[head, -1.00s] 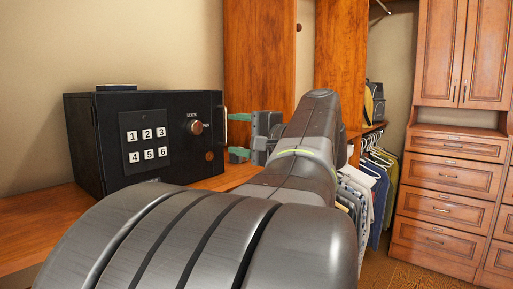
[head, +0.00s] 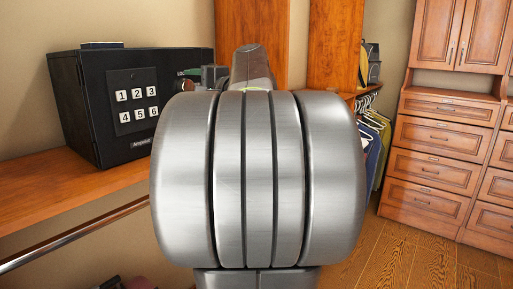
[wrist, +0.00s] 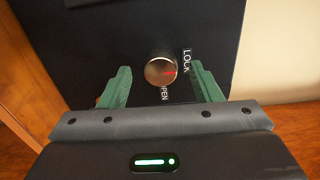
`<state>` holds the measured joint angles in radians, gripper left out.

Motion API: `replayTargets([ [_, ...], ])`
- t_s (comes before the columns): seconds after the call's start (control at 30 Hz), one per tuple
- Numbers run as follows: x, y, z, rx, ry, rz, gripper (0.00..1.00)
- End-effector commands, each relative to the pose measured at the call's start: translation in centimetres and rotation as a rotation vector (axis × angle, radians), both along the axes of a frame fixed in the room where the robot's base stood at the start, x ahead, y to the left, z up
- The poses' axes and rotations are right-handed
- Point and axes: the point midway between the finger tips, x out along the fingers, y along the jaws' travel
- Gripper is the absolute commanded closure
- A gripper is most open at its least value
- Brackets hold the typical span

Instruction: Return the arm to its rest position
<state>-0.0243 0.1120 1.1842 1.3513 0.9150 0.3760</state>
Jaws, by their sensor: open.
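My gripper (wrist: 161,88) is open in the wrist view, with its two green fingers apart and nothing between them touching. The safe's round knob (wrist: 161,71) shows beyond the fingers, between the LOCK and OPEN labels; I cannot tell the exact gap. In the head view, my arm's large grey joint fills the middle and hides most of the gripper (head: 192,74). The black safe (head: 88,110) stands on the wooden shelf to the left, its door looking shut, with a number keypad (head: 135,101) on its front.
The wooden shelf (head: 60,192) runs along the left, with a metal rail (head: 75,237) below it. Wooden panels (head: 337,45) stand behind my arm. Hanging clothes (head: 372,145) and a drawer cabinet (head: 432,165) are at the right. The wooden floor (head: 400,257) there is clear.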

Motion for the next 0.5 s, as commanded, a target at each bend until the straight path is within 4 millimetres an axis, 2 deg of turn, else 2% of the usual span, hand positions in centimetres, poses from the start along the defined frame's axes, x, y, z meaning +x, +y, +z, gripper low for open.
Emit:
replayTargets([
  [0.13,0.54,0.74,0.0,0.0,0.0,0.001,0.42],
  [0.5,0.58,0.74,0.01,0.002,0.001,-0.001,0.42],
])
